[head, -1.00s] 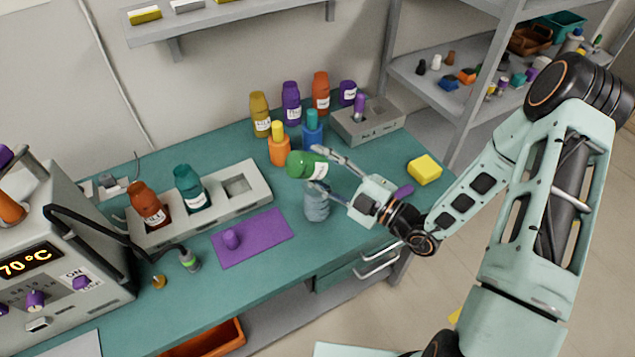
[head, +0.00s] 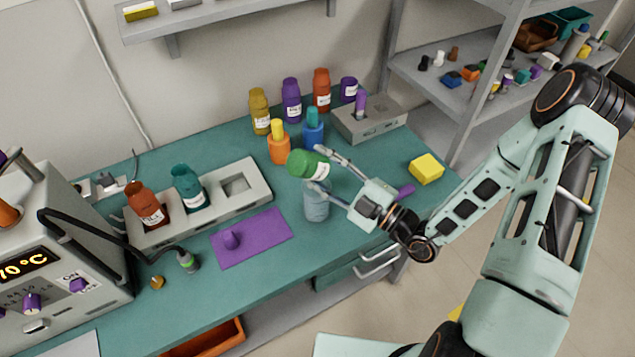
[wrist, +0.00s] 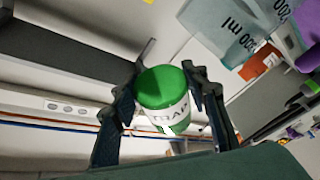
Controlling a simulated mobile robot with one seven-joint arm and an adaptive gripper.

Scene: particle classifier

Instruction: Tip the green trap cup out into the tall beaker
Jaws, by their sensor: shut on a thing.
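The green trap cup (head: 308,164) is held in my gripper (head: 325,170) above the bench, tilted on its side. In the wrist view the cup (wrist: 163,98) sits between both fingers, with its "TRAP" label showing. Its opening and contents cannot be made out. The tall beaker (head: 316,203), clear and bluish, stands upright on the bench just below the cup and gripper. In the wrist view the beaker (wrist: 232,28) with "ml" marks shows at the upper right, apart from the cup.
Orange (head: 279,146) and blue (head: 312,132) bottles stand close behind the cup. A grey block with two jars (head: 240,183) lies left. A purple mat (head: 252,240) lies in front left. A yellow sponge (head: 426,169) lies right. A heater unit (head: 60,260) stands far left.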

